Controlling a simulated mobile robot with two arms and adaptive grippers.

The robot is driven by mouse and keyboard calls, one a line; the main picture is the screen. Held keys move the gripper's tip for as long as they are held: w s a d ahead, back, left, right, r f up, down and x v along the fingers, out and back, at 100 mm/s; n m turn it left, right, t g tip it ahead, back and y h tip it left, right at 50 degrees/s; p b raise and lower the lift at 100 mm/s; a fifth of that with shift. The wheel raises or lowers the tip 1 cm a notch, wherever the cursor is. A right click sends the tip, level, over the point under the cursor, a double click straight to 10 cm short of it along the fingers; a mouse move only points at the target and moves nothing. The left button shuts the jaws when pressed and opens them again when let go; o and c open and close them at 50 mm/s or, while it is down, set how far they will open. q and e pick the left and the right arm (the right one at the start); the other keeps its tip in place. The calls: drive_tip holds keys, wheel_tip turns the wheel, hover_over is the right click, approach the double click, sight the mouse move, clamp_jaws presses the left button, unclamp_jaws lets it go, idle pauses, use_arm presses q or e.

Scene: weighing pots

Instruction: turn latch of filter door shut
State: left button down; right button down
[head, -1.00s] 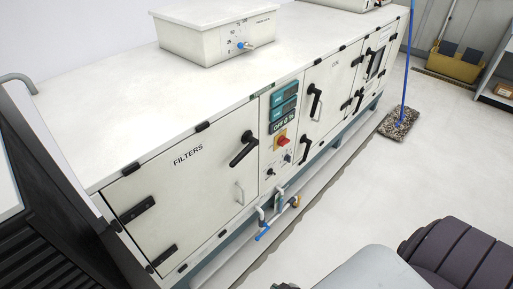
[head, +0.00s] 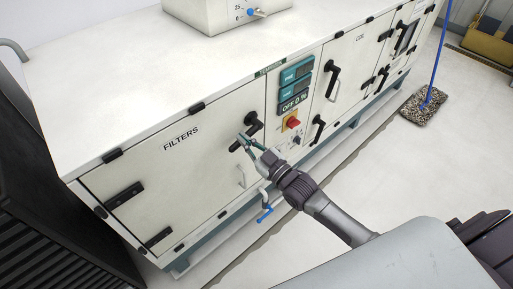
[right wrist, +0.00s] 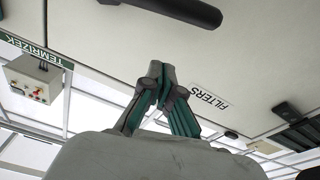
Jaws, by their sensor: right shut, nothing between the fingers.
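The white filter door (head: 190,165), lettered FILTERS, looks flush with the cabinet front. Its black latch handle (head: 254,123) is at the door's upper right, slanting from upper right to lower left. My right gripper (head: 244,139) is in front of this handle and hides part of it; its fingers are shut and empty. In the right wrist view the shut fingertips (right wrist: 161,76) show below the black handle (right wrist: 180,10), with a gap in the picture. I cannot tell whether they touch it. My left gripper is not in view.
A control panel (head: 296,90) with a red switch (head: 293,122) is just right of the door. A blue-handled valve (head: 265,213) sits below. Black hinges (head: 124,195) are on the door's left.

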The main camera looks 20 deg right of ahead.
drive_tip(key=x, duration=0.4)
drive_tip(key=shift+d, duration=0.1)
drive_tip(key=f, duration=0.2)
drive_tip(key=shift+s+d+f, duration=0.25)
drive_tip(key=shift+d+f, duration=0.15)
drive_tip(key=shift+s+d+f, duration=0.1)
drive_tip(key=shift+d+f, duration=0.15)
drive_tip(key=shift+f, duration=0.35)
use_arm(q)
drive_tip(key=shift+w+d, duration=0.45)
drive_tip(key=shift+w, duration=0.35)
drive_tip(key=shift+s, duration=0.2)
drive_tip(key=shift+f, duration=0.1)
use_arm(e)
drive_tip(key=shift+f, duration=0.15)
